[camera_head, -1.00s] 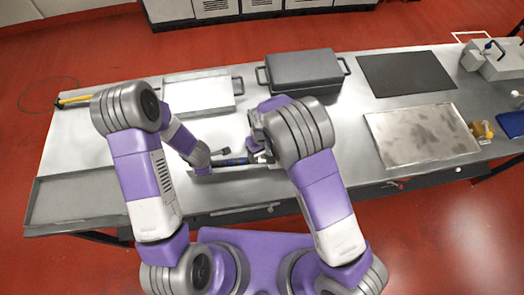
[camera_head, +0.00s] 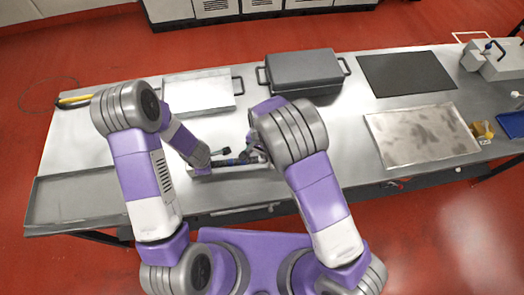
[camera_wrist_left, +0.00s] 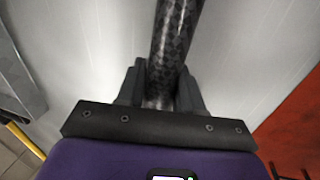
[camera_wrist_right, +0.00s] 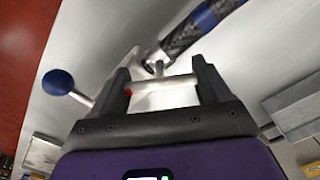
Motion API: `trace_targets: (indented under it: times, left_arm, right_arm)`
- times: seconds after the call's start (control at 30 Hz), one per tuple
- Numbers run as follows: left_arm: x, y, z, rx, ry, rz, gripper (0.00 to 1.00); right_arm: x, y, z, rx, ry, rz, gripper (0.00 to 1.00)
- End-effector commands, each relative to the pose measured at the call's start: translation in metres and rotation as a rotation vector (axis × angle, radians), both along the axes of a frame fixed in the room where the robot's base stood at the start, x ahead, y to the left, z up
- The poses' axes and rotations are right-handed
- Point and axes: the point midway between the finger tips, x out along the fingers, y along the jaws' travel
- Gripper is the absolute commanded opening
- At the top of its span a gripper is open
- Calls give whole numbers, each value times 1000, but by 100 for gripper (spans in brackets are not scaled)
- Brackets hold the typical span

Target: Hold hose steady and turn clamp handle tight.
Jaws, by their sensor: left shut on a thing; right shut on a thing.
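The hose is dark and braided with blue bands. It lies along the near part of the bench in the head view (camera_head: 229,162). My left gripper (camera_wrist_left: 161,88) is shut around the hose (camera_wrist_left: 174,35), which runs straight away between its fingers. My right gripper (camera_wrist_right: 163,84) is shut on a short silver bar (camera_wrist_right: 168,90), apparently the clamp handle, with a small red spot at one end. The bar lies crosswise between its fingers. A metal fitting (camera_wrist_right: 158,64) joins the hose end just beyond. In the head view my right wrist hides most of the clamp.
A blue ball knob (camera_wrist_right: 58,82) on a thin rod stands left of my right gripper. A dark grey lidded box (camera_head: 303,72) and a pale tray (camera_head: 198,94) stand behind. A worn metal plate (camera_head: 420,136) lies to the right.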

Motion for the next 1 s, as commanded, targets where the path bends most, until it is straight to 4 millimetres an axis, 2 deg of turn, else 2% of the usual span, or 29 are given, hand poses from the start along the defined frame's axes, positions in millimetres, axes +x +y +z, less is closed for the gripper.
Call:
trace_targets:
  times: [0.03,0.6,1.0]
  left_arm:
    - [-7,1,-5,-2,18,3,0]
    - [-7,1,-5,-1,18,5,0]
    - [-7,1,-5,0,18,5,0]
  right_arm:
    - [1,-2,-1,-4,-1,-50,46]
    - [1,-3,-1,-4,-1,-570,46]
    - [1,-3,-1,-4,-2,-788,46]
